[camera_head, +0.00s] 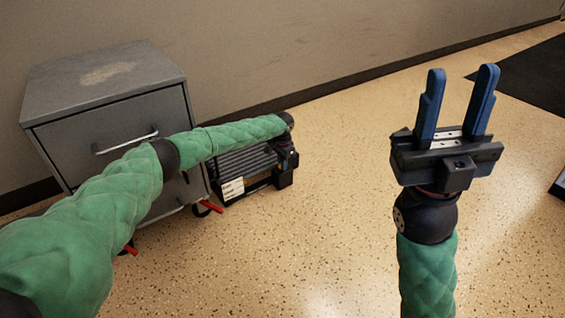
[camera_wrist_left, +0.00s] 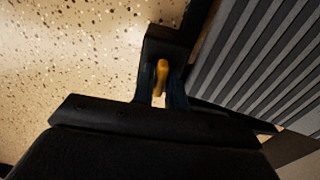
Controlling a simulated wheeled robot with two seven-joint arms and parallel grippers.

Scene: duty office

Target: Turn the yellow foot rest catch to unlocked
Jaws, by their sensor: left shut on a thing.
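The foot rest (camera_head: 240,162) is a dark ribbed platform low on the floor beside the grey cabinet. Its ribbed top (camera_wrist_left: 265,50) fills the right of the left wrist view. The yellow catch (camera_wrist_left: 161,76) shows there at the foot rest's corner, between the blue fingers. My left gripper (camera_wrist_left: 162,92) is shut on the yellow catch. In the head view my left gripper (camera_head: 284,160) is at the foot rest's right side, and it and the arm hide the catch. My right gripper (camera_head: 458,105) is raised, empty and open, with its blue fingers apart, away from the foot rest.
A grey drawer cabinet (camera_head: 105,85) stands against the wall, left of and behind the foot rest, with red parts (camera_head: 211,206) near its base. A dark mat (camera_head: 530,75) lies at the back right. The speckled floor (camera_head: 330,220) between my arms is clear.

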